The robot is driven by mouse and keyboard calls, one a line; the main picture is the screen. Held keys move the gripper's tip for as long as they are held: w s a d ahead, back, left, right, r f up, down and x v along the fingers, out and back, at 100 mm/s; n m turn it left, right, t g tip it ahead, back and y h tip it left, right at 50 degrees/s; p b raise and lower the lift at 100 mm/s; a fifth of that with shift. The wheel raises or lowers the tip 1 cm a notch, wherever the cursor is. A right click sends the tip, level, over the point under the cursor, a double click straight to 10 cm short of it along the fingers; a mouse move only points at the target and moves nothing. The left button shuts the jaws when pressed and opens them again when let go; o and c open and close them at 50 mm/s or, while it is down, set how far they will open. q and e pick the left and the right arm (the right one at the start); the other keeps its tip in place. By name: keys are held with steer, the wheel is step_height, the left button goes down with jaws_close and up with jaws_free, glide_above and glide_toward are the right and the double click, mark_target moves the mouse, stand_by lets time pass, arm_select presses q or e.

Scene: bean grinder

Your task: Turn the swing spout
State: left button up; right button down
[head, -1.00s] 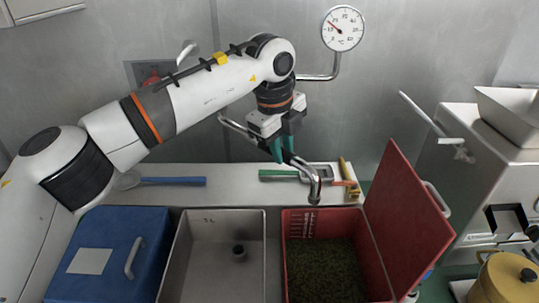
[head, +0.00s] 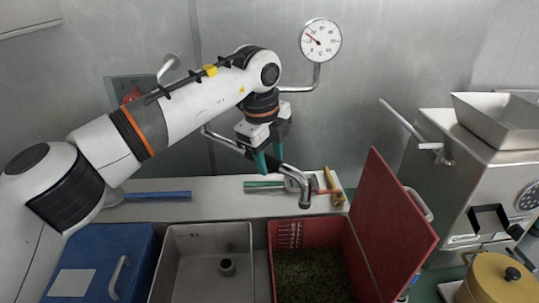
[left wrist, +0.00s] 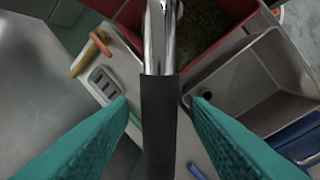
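The metal swing spout (head: 303,190) comes from the back wall. Its downturned end is above the back of the red bin (head: 349,255), and a dark sleeve covers part of its pipe. My left gripper (head: 268,164) has its teal fingers pointing down at this sleeve. In the left wrist view the black sleeve (left wrist: 159,125) runs between the two teal fingers (left wrist: 160,100), with a gap on each side. The left gripper is open around the sleeve. My right gripper is not in view.
A grey sink basin (head: 195,265) and a blue lidded bin (head: 100,240) stand left of the red bin. Its red lid (head: 395,215) stands raised at right, near a grinder (head: 480,190). A gauge (head: 321,40) hangs on the wall. Utensils lie on the back ledge.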

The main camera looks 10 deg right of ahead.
arm_select(q)
steer(key=shift+r, duration=0.2)
step_height(320, 180, up, 11)
steer(key=s+a+b, duration=0.1)
steer(key=b, duration=0.1)
steer(key=shift+s+a+r+b, duration=0.2)
steer(key=shift+s+a+b, duration=0.05)
steer(key=shift+a+b, duration=0.15)
steer(key=shift+r, duration=0.1)
